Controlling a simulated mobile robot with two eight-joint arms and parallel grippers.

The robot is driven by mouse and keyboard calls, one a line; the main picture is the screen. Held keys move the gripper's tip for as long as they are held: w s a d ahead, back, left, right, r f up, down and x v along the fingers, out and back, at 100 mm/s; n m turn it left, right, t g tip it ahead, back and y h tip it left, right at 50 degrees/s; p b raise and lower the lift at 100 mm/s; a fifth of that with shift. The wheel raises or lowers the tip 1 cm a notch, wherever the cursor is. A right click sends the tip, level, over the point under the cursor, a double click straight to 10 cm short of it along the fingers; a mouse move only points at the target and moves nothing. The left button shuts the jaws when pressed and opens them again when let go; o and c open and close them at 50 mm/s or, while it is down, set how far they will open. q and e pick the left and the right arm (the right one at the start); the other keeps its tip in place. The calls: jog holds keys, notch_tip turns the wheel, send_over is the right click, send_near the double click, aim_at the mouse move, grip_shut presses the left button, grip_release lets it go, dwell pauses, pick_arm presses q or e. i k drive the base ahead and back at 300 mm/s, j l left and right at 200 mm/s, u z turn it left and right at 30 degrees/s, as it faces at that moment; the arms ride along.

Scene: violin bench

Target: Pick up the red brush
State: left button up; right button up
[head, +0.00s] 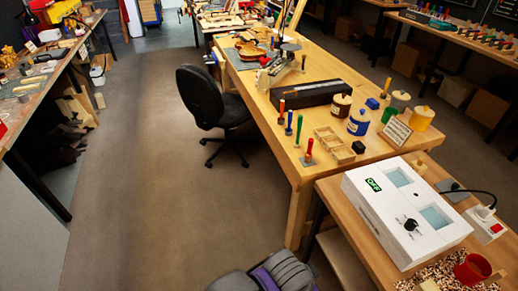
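A red-handled tool that looks like the brush (309,149) stands upright on a small grey base near the front left corner of the long wooden bench (345,170). Bristles are too small to make out. Neither gripper can be made out; only grey and purple parts, probably mine, show at the bottom edge.
A white machine (380,205) marked OFF and a red cup (472,268) sit on the lower front table. A wooden rack (334,142), jars (358,122) and a dark box (312,93) are near the red tool. A black chair (202,98) stands left of the bench; the floor (165,200) is clear.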

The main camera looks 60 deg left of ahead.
aim_at(309, 155)
jog(key=l+u, duration=0.15)
jog(key=u, duration=1.55)
jog(key=l, duration=0.3)
jog(key=i+l+u, duration=0.15)
jog(key=l, duration=0.2)
jog(key=k+j+z, duration=0.15)
jog(key=z, duration=0.2)
jog(key=k+z, duration=0.15)
jog(key=z, duration=0.25)
jog(key=k+j+z, duration=0.1)
jog(key=z, duration=0.25)
jog(key=i, duration=0.4)
